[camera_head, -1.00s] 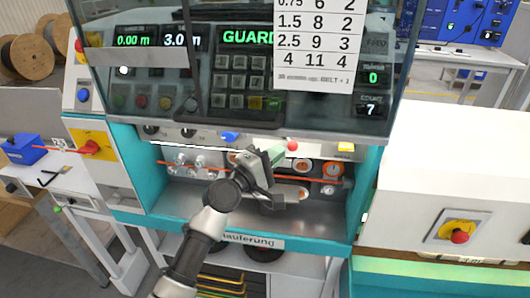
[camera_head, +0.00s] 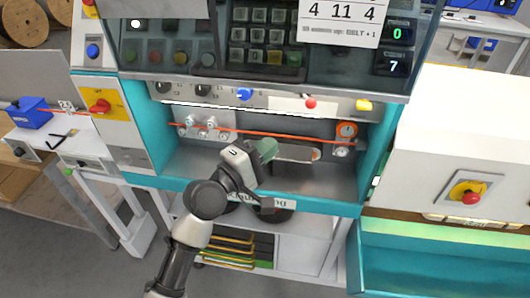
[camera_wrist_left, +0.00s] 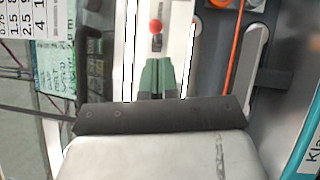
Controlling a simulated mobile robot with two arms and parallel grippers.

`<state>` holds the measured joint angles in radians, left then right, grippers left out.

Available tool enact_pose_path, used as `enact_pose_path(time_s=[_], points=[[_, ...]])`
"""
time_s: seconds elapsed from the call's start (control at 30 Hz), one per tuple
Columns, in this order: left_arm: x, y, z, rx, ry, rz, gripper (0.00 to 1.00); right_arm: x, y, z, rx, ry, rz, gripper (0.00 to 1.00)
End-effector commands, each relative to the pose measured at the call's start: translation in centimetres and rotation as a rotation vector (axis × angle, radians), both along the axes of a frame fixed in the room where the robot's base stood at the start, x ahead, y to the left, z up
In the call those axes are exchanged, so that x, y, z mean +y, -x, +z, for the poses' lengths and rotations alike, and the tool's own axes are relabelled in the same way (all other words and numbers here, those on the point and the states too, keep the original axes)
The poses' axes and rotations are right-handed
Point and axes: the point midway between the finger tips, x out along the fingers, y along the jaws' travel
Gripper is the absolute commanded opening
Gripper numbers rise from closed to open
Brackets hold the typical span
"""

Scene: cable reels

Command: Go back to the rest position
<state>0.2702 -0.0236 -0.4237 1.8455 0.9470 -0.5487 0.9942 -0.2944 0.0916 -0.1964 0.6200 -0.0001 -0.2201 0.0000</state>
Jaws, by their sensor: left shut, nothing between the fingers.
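My left gripper (camera_head: 266,150) is in front of the open bay of the teal and grey machine (camera_head: 148,183). Its greenish fingers are shut with nothing between them. In the left wrist view the two green fingers (camera_wrist_left: 157,76) lie side by side, below a small red knob (camera_wrist_left: 155,26) in the picture. The red knob also shows in the head view (camera_head: 310,103), on the machine's ledge above the bay. The gripper is apart from it. My right gripper is not in view.
An orange cable (camera_head: 270,134) runs across the bay. A control panel with a keypad (camera_head: 262,45) sits above it. At the right is a white housing with a red and yellow switch (camera_head: 469,193). At the left is a bench with a blue device (camera_head: 27,112).

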Motion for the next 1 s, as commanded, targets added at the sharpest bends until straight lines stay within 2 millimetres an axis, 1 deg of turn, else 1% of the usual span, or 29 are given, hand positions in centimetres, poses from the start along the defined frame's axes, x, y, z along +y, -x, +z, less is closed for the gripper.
enact_pose_path(time_s=[0.07,0.2,0.43,0.63,0.7,0.77,0.87,0.9,0.97,1.0], points=[[0.3,0.6,-0.1,0.000,0.000,0.001,0.00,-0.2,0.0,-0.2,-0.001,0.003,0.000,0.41],[0.4,1.0,-0.1,0.001,0.001,0.000,0.00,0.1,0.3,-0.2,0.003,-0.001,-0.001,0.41],[0.4,1.0,-0.1,0.001,0.001,0.000,0.00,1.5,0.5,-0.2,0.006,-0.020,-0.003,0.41],[0.4,0.9,-0.1,0.001,-0.001,0.001,0.00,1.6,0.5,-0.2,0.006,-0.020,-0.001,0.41],[0.5,0.8,-0.8,0.005,-0.012,0.008,0.00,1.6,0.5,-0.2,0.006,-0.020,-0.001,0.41],[0.7,0.3,-2.2,0.014,-0.040,0.027,0.00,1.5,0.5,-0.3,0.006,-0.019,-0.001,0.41],[1.6,-0.6,-6.9,0.045,-0.134,0.079,0.00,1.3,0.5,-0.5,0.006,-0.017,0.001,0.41],[2.1,-1.0,-9.6,0.059,-0.190,0.105,0.00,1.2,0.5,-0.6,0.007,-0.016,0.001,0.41],[3.1,-1.3,-14.0,0.081,-0.285,0.140,0.00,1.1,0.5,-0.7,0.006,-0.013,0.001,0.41],[3.9,-1.2,-17.1,0.098,-0.354,0.161,0.00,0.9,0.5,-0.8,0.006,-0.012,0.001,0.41]])
